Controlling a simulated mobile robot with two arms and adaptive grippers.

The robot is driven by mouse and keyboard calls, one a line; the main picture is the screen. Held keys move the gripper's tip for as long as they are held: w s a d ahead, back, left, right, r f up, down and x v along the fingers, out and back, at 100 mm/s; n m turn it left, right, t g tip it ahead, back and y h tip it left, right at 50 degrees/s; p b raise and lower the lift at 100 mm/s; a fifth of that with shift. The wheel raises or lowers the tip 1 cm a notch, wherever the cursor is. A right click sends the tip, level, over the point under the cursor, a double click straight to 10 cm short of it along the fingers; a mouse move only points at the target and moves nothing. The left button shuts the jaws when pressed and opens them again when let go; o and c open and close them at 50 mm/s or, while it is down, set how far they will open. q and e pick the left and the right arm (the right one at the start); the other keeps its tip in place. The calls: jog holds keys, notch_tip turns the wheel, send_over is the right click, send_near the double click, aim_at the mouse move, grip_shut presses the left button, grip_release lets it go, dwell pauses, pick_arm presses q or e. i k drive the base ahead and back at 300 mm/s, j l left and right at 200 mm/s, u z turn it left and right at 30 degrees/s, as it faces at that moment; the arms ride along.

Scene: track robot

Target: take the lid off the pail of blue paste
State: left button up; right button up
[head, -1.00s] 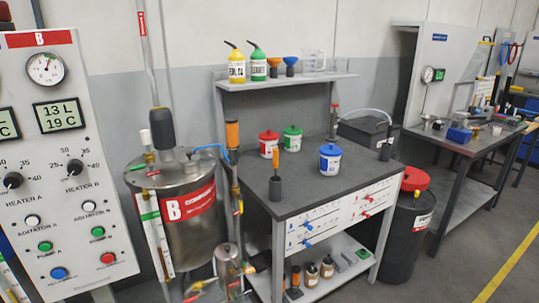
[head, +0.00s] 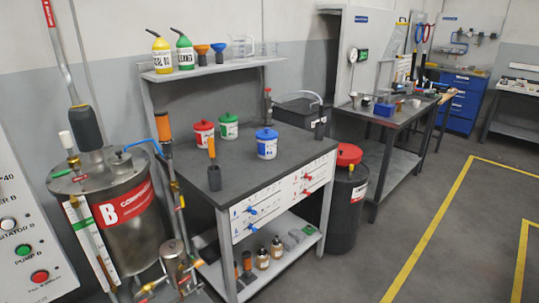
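The pail of blue paste (head: 267,149) is a small white pail with a blue label. It stands upright on the dark top of the workbench (head: 245,172), right of the middle. Its blue lid (head: 267,134) sits on top of it. A pail with a red lid (head: 203,134) and a pail with a green lid (head: 228,126) stand further back on the same bench. Neither of my grippers shows in the head view.
A steel tank marked B (head: 125,212) with pipes stands left of the bench. An orange-handled tool (head: 213,165) stands upright near the bench's front left. A black drum with a red lid (head: 347,199) stands at its right. Floor (head: 410,215) on the right is clear.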

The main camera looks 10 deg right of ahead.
aim_at(267, 134)
jog(key=z, duration=0.3)
jog(key=i+l+z, duration=0.15)
jog(key=z, duration=0.2)
jog(key=i+l+z, duration=0.1)
jog(key=z, duration=0.25)
jog(key=i+z, duration=0.35)
jog(key=i, duration=0.9)
jog(key=i+u, duration=0.1)
jog(key=i, duration=0.85)
jog(key=i+l, duration=0.15)
jog(key=i, duration=0.75)
jog(key=i+l+u, duration=0.1)
jog(key=i, duration=0.85)
jog(key=i+u, duration=0.15)
jog(key=u, duration=1.8)
